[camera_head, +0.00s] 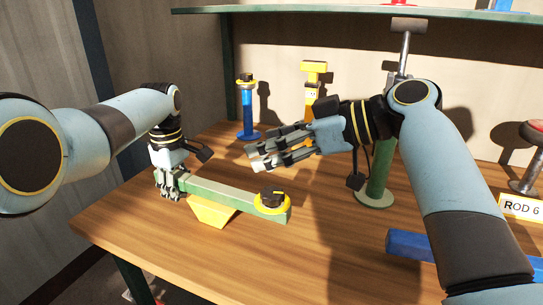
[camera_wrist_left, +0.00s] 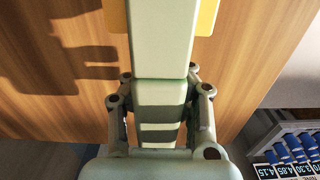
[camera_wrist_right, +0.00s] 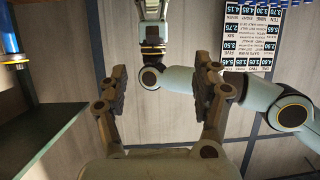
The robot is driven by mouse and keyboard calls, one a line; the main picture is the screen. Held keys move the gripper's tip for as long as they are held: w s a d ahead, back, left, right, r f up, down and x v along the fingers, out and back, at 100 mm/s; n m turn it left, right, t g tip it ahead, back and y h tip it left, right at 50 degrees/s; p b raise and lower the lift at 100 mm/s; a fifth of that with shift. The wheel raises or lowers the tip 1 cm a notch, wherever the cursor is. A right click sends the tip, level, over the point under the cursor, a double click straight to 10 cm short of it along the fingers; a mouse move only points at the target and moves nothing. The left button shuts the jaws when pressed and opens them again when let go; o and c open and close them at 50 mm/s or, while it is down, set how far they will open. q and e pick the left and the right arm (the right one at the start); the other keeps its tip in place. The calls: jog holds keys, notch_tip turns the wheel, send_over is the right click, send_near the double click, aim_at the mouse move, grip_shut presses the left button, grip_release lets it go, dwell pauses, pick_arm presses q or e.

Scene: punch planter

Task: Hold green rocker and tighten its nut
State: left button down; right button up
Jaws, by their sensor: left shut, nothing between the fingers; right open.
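The green rocker (camera_head: 225,192) is a long bar lying across a yellow wedge-shaped support (camera_head: 210,212). A dark nut (camera_head: 272,197) sits on a yellow ring (camera_head: 271,206) near the rocker's right end. My left gripper (camera_head: 170,190) points down at the rocker's left end and is shut. In the left wrist view the rocker (camera_wrist_left: 162,35) runs up the middle, with finger links on both sides; the fingertips are hidden. My right gripper (camera_head: 258,157) is open and empty, in the air above and behind the nut, pointing left. Its spread fingers show in the right wrist view (camera_wrist_right: 162,85).
A blue post (camera_head: 247,112) and a yellow-topped post (camera_head: 313,75) stand at the back of the wooden table. A green post (camera_head: 381,170) stands behind my right arm. A blue bar (camera_head: 408,243) lies front right. The table's front middle is clear.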

jog(key=shift+d, duration=0.1)
jog(key=v, duration=1.2)
jog(key=shift+f, duration=0.1)
jog(key=n+g, duration=0.4)
jog(key=g, duration=0.1)
send_near(275, 192)
jog(key=shift+y, duration=0.4)
jog(key=x, duration=1)
jog(key=shift+f, duration=0.4)
